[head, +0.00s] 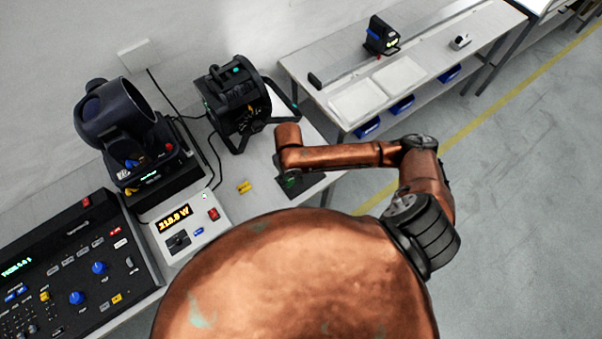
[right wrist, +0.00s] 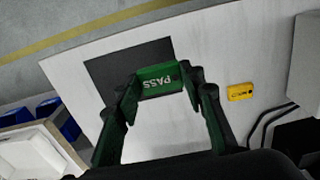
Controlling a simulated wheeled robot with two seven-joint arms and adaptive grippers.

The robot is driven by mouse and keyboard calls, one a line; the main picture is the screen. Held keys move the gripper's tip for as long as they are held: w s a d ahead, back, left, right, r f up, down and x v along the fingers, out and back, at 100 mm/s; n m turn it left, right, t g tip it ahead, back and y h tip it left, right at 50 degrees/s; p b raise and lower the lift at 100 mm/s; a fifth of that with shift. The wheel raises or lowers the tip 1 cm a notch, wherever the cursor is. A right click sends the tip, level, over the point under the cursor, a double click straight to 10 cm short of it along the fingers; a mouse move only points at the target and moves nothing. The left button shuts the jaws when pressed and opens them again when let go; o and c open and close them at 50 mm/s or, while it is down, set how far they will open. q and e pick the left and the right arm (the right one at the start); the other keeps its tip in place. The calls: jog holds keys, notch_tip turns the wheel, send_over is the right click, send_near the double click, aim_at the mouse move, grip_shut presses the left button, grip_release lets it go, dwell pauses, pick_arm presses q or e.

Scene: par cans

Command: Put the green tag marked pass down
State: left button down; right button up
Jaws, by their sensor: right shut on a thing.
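The green tag (right wrist: 160,80) marked PASS is between the fingertips of my right gripper (right wrist: 165,88) in the right wrist view, and the gripper is shut on it. The lettering shows upside down there. Behind the tag lies a dark square patch (right wrist: 112,65) on the white bench top. Whether the tag touches the patch I cannot tell. In the head view my right gripper (head: 290,182) is small and mostly hidden under my arm, over the bench near its right edge. My left gripper is not in view.
A yellow tag (head: 244,187) lies on the bench, left of my right gripper. A black lamp housing (head: 236,94) on a frame stands behind. A power meter (head: 181,220), a moving-head lamp (head: 117,115) and a control desk (head: 72,268) fill the left. Another bench (head: 440,60) holds white trays.

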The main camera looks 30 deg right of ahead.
jog(key=w+d+f, duration=0.1)
jog(key=f, duration=0.1)
jog(key=w+d+f, duration=0.1)
jog(key=d+f, duration=0.1)
jog(key=w+d+f, duration=0.1)
jog(key=d+f, duration=0.1)
jog(key=shift+w+d, duration=0.2)
jog(key=shift+d, duration=0.05)
jog(key=f, duration=0.3)
jog(key=shift+w+d+f, duration=0.1)
jog(key=shift+w+d, duration=0.05)
jog(key=shift+d, duration=0.15)
jog(key=shift+f, duration=0.35)
jog(key=o, duration=0.9)
jog(key=shift+f, duration=0.1)
jog(key=shift+o, duration=0.2)
notch_tip(320, 180, up, 12)
